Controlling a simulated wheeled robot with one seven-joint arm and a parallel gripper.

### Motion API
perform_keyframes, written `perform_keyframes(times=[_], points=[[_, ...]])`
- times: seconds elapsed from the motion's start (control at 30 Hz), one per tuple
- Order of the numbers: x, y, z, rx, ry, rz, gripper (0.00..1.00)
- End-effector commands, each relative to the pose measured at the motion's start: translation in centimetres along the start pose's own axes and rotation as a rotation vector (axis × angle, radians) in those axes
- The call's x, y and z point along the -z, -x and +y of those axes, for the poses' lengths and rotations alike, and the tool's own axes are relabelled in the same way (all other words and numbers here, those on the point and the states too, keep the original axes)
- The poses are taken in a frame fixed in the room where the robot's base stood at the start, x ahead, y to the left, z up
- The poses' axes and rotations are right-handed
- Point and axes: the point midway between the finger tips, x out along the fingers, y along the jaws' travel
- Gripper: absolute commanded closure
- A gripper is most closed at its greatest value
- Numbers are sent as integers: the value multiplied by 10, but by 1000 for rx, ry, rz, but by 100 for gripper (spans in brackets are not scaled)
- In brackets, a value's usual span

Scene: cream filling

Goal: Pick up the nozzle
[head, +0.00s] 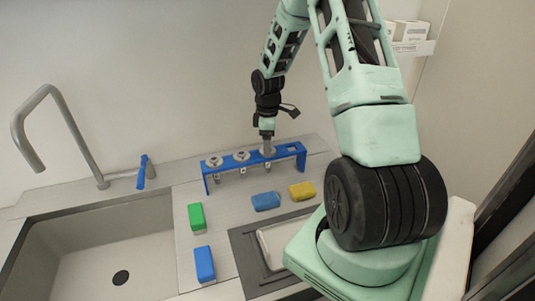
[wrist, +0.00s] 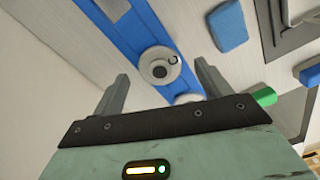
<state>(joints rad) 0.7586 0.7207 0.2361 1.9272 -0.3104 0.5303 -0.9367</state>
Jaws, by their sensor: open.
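A blue rack (head: 229,163) stands on the counter by the back wall and holds metal nozzles. Two show clearly in the head view, a left one (head: 214,161) and a middle one (head: 241,156), with round flanges on top. My gripper (head: 267,143) points down over the rack, right of these two, and hides the top of what sits beneath it. In the wrist view, my gripper (wrist: 160,80) is open and empty. A round nozzle flange (wrist: 160,66) shows between its fingertips, apart from both. Another flange (wrist: 187,98) is partly hidden behind the gripper body.
Blue (head: 265,201) and yellow (head: 302,191) blocks lie in front of the rack. Green (head: 196,216) and blue (head: 204,264) blocks lie beside the sink (head: 95,251). A faucet (head: 70,135) rises at left. A dark tray (head: 246,262) lies front right.

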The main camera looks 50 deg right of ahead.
Motion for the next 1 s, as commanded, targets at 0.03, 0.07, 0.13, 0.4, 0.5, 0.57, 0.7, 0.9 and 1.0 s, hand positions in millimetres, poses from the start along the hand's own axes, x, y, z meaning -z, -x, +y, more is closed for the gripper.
perform_keyframes(times=[0.03,0.07,0.13,0.4,0.5,0.57,0.7,0.9,1.0], points=[[1,-5,0,2,2,-1,23],[1,-8,0,2,2,-1,23],[1,-14,0,0,2,1,23],[1,-17,0,-2,2,1,26],[1,-17,0,-2,2,1,54],[1,-17,0,-2,1,1,71],[1,-16,0,-2,1,1,78],[1,-15,1,-3,1,1,78],[1,-11,1,-4,1,2,78]])
